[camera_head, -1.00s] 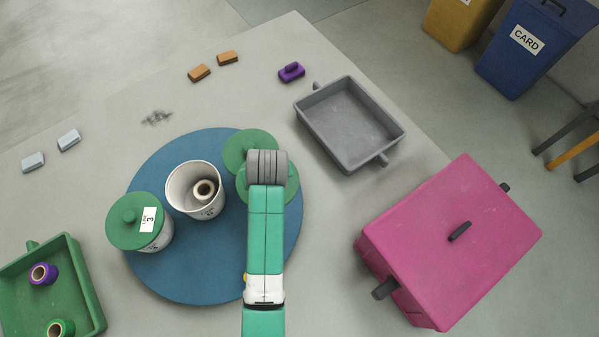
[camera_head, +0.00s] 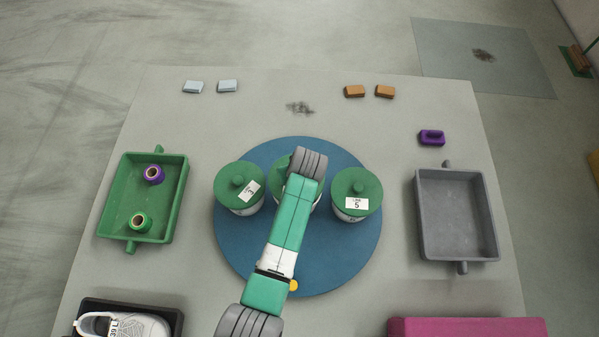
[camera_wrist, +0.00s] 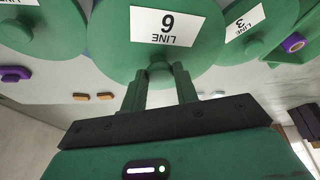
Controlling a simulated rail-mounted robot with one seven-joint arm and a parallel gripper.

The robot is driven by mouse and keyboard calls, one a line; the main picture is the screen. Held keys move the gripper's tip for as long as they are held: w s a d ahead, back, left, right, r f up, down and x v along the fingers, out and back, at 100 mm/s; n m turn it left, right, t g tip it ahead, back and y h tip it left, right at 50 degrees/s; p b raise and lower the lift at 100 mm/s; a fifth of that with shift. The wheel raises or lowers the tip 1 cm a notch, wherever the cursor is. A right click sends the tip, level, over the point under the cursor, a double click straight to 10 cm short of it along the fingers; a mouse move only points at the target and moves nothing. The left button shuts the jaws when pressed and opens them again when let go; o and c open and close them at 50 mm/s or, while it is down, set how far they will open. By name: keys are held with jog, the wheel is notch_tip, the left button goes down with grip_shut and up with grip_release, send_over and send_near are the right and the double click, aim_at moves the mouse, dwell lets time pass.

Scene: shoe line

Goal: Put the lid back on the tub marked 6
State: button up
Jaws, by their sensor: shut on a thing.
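My gripper (camera_wrist: 160,76) is shut on the knob of a round green lid (camera_wrist: 120,45) with a white label reading LINE 6, upside down in the wrist view. In the head view this lid (camera_head: 279,171) is at the middle tub place on the round blue mat (camera_head: 300,275), between two lidded tubs. My arm covers most of it. A sliver of the white tub 6 (camera_head: 317,203) shows beside my arm. Whether the lid is seated or held just above the rim cannot be told. The tub's inside is hidden.
Lidded tub 3 (camera_head: 240,190) stands close on the left, lidded tub 5 (camera_head: 355,195) close on the right. A green tray (camera_head: 117,200) with two spools is at left, an empty grey tray (camera_head: 458,215) at right. A magenta box (camera_head: 465,328) and a shoe (camera_head: 125,325) are in front.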

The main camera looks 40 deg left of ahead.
jog(key=shift+w+a, duration=0.3)
jog(key=shift+w, duration=0.15)
jog(key=shift+s+d+f, duration=0.25)
jog(key=shift+s, duration=0.05)
notch_tip(320, 180, down, 4)
jog(key=b, duration=0.4)
jog(key=shift+f, duration=0.1)
jog(key=shift+f+b, duration=0.8)
jog(key=shift+f, duration=0.05)
jog(key=shift+p, duration=0.3)
jog(key=shift+f, duration=0.15)
dwell(1.1)
jog(key=o, duration=1.5)
jog(key=shift+o, duration=0.2)
